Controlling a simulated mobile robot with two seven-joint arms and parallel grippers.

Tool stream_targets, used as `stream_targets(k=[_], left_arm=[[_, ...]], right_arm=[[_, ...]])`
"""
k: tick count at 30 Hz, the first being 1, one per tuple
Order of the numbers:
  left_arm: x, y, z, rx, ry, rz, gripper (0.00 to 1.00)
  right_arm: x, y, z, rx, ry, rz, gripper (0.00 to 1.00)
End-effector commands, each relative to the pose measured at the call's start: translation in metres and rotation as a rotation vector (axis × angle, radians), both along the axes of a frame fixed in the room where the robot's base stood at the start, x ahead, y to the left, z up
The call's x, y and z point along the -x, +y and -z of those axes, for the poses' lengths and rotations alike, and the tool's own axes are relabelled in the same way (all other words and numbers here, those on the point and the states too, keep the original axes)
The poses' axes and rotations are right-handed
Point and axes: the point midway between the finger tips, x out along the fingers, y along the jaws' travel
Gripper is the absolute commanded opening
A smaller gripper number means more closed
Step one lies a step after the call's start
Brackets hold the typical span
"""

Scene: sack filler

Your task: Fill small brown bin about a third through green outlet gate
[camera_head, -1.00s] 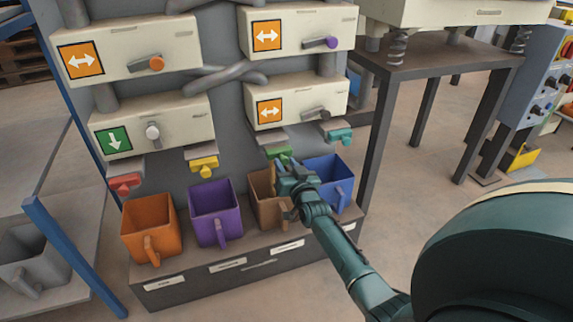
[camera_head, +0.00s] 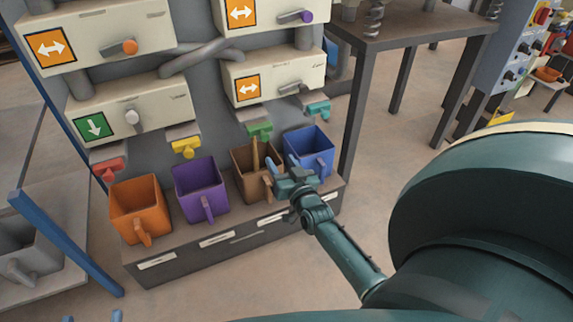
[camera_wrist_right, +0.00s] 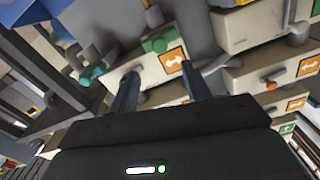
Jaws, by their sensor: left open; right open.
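The small brown bin (camera_head: 249,187) stands upright on the low shelf, under the green outlet gate (camera_head: 259,131). A narrow brown streak (camera_head: 256,152) spans from below that gate into the bin; it looks like falling material. The fill level cannot be told. My right gripper (camera_head: 282,165) is open and empty, at the right side of the brown bin, below the green gate. In the right wrist view its spread fingers (camera_wrist_right: 160,85) point toward the green gate (camera_wrist_right: 156,43), apart from it. Only the fingertips of my left gripper (camera_head: 93,318) show at the bottom edge, apart.
Orange (camera_head: 138,212), purple (camera_head: 201,192) and blue (camera_head: 308,150) bins stand on the same shelf. Red (camera_head: 108,169), yellow (camera_head: 186,147) and teal (camera_head: 318,109) gates hang above. A blue post (camera_head: 65,243) is at left; a dark table (camera_head: 415,25) stands behind at right.

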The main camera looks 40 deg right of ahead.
Motion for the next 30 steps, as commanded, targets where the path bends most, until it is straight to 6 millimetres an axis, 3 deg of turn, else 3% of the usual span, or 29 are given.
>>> stream_targets(k=[6, 16, 30], left_arm=[[0.0, 0.003, -0.001, -0.003, 0.053, -0.013, 0.5], [0.0, 0.003, 0.0, -0.003, 0.062, -0.015, 0.5], [0.0, 0.003, -0.001, -0.003, 0.061, -0.015, 0.5]], right_arm=[[0.025, 0.006, -0.001, 0.001, 0.0, 0.0, 0.48], [0.029, 0.007, 0.0, 0.0, -0.001, 0.0, 0.48], [0.029, 0.007, 0.0, 0.001, -0.001, 0.0, 0.11]])
